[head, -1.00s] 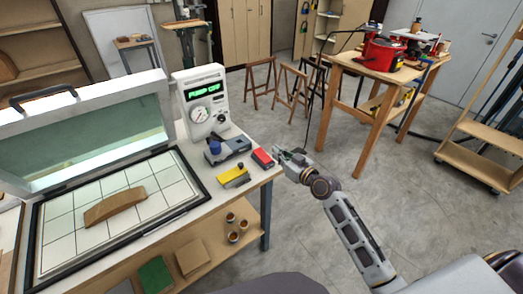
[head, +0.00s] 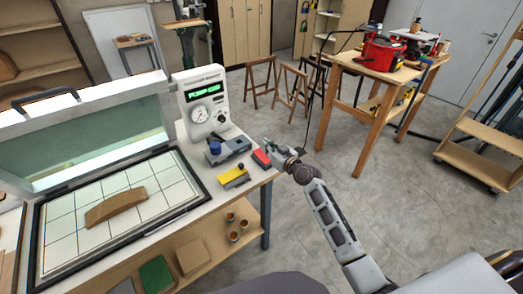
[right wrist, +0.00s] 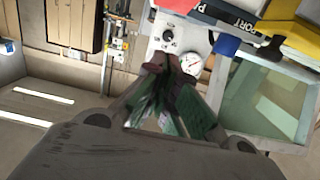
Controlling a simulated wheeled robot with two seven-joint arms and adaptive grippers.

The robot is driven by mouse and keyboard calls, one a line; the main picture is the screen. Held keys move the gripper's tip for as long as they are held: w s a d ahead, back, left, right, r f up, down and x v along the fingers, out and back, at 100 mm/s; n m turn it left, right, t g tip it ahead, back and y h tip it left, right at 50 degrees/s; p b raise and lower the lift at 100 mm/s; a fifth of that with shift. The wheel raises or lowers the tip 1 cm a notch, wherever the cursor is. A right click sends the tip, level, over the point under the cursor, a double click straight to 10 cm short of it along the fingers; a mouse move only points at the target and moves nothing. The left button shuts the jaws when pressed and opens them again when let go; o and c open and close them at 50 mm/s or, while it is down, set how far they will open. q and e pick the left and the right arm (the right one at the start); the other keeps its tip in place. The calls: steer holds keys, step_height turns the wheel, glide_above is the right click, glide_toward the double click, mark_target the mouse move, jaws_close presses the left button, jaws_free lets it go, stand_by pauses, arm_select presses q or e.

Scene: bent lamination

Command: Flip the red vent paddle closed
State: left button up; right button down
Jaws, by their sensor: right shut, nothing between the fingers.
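The red vent paddle (head: 261,159) sits at the right end of the grey valve block (head: 236,146), near the right edge of the bench. In the right wrist view a red part (right wrist: 235,8) shows at the top, beside a dark block lettered "PORT". My right gripper (head: 268,144) is shut and empty, just behind and above the paddle in the head view. I cannot tell whether it touches it. Its fingertips also show in the right wrist view (right wrist: 168,65). My left gripper is not in view.
A yellow-topped block (head: 235,177) and a blue knob (head: 215,147) are close by. The gauge panel (head: 204,100) reads "PUMP OFF" and stands behind. The open-lidded press (head: 85,124) holds a curved wooden piece (head: 115,208).

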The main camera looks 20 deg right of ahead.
mark_target(261, 156)
steer(key=shift+x, duration=0.85)
steer(key=shift+w+a+f, duration=0.15)
steer(key=shift+w+f, duration=0.15)
steer(key=shift+f, duration=0.4)
steer(key=shift+w+a+f, duration=0.1)
steer(key=shift+w+f, duration=0.15)
steer(key=shift+f, duration=0.4)
steer(key=shift+w+f+b, duration=0.1)
steer(key=shift+f+b, duration=0.2)
steer(key=shift+f, duration=0.4)
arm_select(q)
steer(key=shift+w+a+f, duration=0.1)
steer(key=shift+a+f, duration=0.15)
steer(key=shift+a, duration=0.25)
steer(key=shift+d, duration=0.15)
